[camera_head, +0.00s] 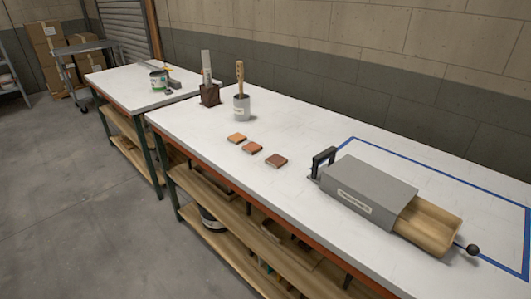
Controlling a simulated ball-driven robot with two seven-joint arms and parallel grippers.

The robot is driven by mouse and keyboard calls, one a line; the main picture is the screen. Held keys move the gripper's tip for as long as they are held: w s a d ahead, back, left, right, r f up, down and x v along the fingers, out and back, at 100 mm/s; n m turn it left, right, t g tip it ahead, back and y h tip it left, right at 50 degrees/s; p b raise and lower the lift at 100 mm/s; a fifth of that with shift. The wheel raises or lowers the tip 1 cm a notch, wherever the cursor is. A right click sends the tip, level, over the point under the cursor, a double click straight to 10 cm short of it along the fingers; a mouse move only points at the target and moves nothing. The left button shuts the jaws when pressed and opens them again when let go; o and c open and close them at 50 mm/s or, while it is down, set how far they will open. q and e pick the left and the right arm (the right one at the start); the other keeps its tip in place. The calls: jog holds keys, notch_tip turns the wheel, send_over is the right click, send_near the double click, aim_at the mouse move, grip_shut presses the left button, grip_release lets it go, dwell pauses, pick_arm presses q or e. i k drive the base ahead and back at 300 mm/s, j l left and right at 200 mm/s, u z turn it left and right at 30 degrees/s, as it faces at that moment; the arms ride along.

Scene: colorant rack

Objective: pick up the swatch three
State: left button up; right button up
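Three small square swatches lie flat in a diagonal row on the white tabletop (310,220) near its front edge. The left swatch (237,138) is light orange-brown. The middle swatch (251,148) is orange-brown. The right swatch (276,161) is darker reddish brown. No number is readable on any of them, so I cannot tell by marking which one is swatch three. They lie apart from each other with small gaps. Neither of my grippers shows in this view.
Tabletop around the swatches is clear.

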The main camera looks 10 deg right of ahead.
aim_at(277, 161)
jog(key=i+j+z, duration=0.55)
jog(key=z, duration=0.15)
jog(key=i+j+z, duration=0.35)
jog(key=k, duration=0.05)
